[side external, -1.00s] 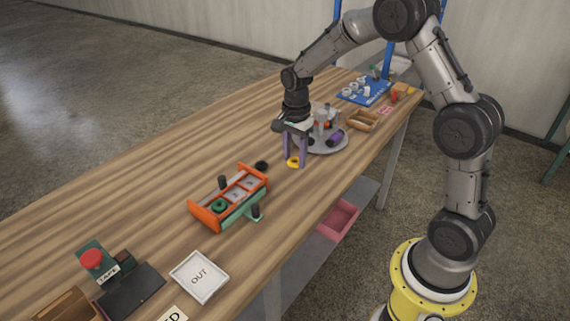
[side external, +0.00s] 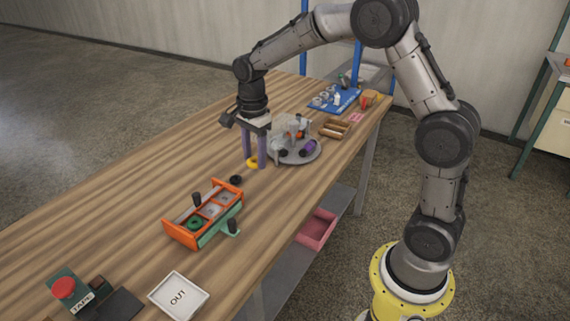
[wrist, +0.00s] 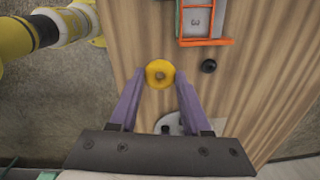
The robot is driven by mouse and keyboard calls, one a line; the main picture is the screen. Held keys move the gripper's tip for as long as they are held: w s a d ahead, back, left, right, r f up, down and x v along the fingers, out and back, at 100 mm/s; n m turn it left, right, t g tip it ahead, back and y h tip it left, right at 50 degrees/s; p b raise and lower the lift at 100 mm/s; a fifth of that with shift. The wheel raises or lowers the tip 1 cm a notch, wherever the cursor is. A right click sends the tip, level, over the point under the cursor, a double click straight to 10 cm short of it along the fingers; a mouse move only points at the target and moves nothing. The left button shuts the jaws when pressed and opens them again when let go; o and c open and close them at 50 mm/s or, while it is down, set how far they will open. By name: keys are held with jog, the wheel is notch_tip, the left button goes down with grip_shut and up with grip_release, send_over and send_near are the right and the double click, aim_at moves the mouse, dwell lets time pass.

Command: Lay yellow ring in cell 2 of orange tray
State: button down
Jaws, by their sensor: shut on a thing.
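My gripper (side external: 255,163) has purple fingers and is shut on the yellow ring (side external: 252,162). In the wrist view the ring (wrist: 160,70) sits between the two fingertips, with its hole facing the camera. The gripper is beyond the far end of the orange tray (side external: 181,238) and apart from it. The tray has a row of cells. A green ring (side external: 196,223) lies in the near-end cell; the middle and far cells look empty. In the wrist view the tray (wrist: 208,42) is cut off at the top, and its nearest cell bears what looks like a 3.
A black knob (side external: 236,180) stands between gripper and tray. Dark posts (side external: 197,199) stand beside the tray. A grey round plate (side external: 310,157) with several parts is right of the gripper. A white OUT tray (side external: 179,295) is in front. The wood left of the tray is clear.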

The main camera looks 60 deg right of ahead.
jog(key=shift+n, duration=0.8)
jog(key=shift+w+a+f, duration=1.25)
jog(key=shift+a+f, duration=0.35)
jog(key=shift+a, duration=0.15)
jog(key=shift+w+a+f, duration=1.25)
jog(key=shift+a+f, duration=0.3)
jog(key=shift+a, duration=0.2)
jog(key=shift+w+a+f, duration=1.25)
jog(key=shift+a+f, duration=0.35)
jog(key=shift+a, duration=0.15)
grip_release()
jog(key=shift+r, duration=0.1)
notch_tip(320, 180, up, 7)
